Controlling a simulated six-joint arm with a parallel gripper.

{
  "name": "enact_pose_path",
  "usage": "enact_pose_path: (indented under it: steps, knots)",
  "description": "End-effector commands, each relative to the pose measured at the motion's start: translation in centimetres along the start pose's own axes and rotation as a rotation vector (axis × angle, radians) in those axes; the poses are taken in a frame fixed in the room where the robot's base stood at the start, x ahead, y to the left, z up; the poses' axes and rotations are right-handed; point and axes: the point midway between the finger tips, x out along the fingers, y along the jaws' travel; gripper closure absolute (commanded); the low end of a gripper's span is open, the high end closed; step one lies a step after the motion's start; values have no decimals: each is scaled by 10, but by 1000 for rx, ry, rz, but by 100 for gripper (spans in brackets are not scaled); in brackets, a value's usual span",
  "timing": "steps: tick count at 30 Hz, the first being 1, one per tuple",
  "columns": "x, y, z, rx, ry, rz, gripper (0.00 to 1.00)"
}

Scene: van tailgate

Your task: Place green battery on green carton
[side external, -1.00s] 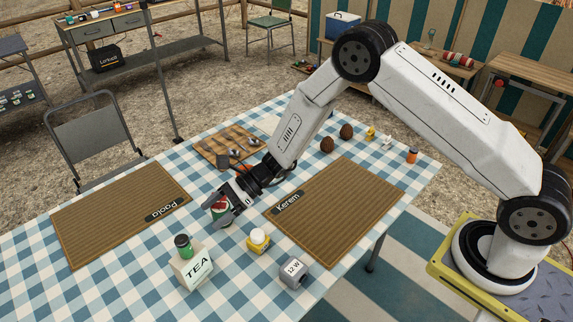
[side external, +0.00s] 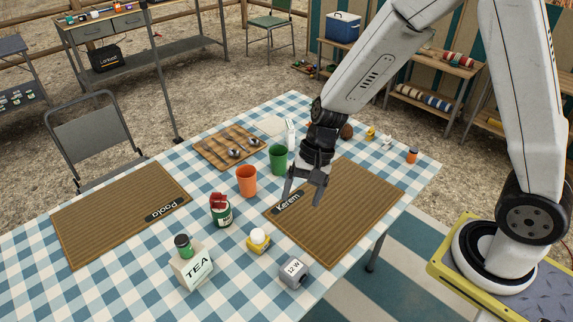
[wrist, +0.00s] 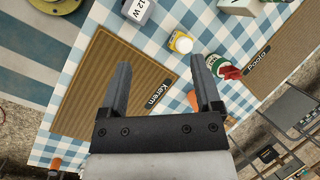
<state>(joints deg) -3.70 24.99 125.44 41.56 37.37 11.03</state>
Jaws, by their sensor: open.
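A small green cylinder with a black top (side external: 183,246), which looks like the green battery, stands upright on a white carton marked TEA in green (side external: 194,271). I see no carton that is green all over. The TEA carton shows partly at the top edge of the wrist view (wrist: 243,6). My gripper (side external: 302,199) is open and empty, pointing down above the Kerem mat (side external: 350,198), to the right of the carton. In the wrist view its fingers (wrist: 160,64) are wide apart with nothing between them.
A green-and-white can (side external: 222,217) has a red piece on top. A yellow item with a white top (side external: 258,241) and a grey 12 W block (side external: 294,272) sit nearby. Orange (side external: 246,181) and green (side external: 278,159) cups stand behind. Paola's mat (side external: 115,210) is bare.

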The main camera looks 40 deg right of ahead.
Motion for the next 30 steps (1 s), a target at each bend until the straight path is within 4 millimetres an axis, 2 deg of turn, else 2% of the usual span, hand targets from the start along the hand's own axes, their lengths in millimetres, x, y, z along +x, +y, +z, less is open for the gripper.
enact_pose_path:
  steps: [6,13,19,30]
  knots:
    - [-37,48,1,-319,185,126,18]
    - [-66,83,2,-622,335,241,18]
    - [-76,95,4,-757,394,290,18]
    - [-77,97,4,-777,400,299,18]
